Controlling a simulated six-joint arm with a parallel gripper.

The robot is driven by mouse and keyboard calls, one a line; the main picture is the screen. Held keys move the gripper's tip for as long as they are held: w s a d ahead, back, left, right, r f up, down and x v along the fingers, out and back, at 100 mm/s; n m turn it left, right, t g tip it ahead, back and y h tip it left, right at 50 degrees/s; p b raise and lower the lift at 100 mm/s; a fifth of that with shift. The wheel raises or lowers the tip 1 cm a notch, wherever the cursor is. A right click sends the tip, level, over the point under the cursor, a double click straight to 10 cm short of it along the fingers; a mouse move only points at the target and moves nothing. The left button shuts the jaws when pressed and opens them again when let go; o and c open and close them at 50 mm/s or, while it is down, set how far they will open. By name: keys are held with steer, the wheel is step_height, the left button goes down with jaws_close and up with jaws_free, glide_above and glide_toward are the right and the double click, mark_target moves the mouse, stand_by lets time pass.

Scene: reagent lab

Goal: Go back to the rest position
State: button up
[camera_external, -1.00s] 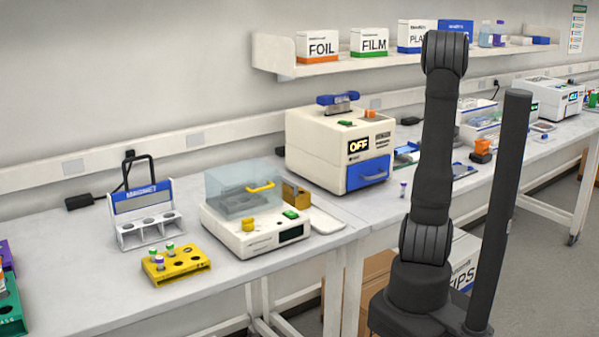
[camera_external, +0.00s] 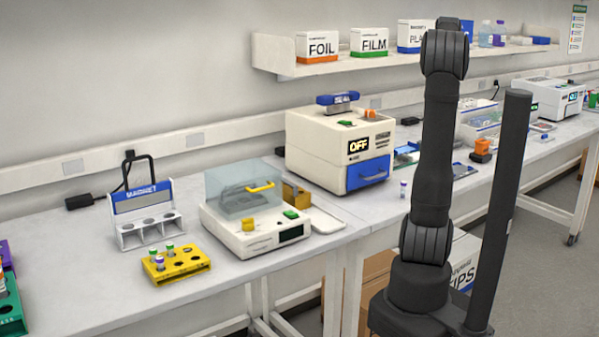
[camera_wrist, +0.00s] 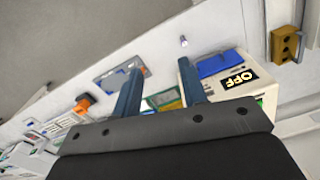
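My gripper (camera_wrist: 160,92) shows in the wrist view with its two blue-grey fingers apart and nothing between them. It hangs above the bench, and the bench is seen well beyond the fingertips. In the external view my arm stands upright at the right of centre, and the gripper is hidden behind it. The white sealer machine (camera_external: 318,150) with an OFF display and blue drawer stands left of my arm; it also shows in the wrist view (camera_wrist: 262,92). A small purple-capped tube (camera_external: 403,189) stands on the bench, apart from the gripper.
A yellow tube rack (camera_external: 190,272), a magnet rack (camera_external: 150,232) and a clear-lidded device (camera_external: 262,235) stand on the left bench. A wall shelf (camera_external: 290,68) with foil and film boxes runs behind my arm. An orange-topped item (camera_external: 482,147) sits to the right.

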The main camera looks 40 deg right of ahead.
steer(key=w+a+n, duration=0.4)
steer(key=w+a, duration=0.6)
steer(key=w, duration=0.3)
stand_by(3.1)
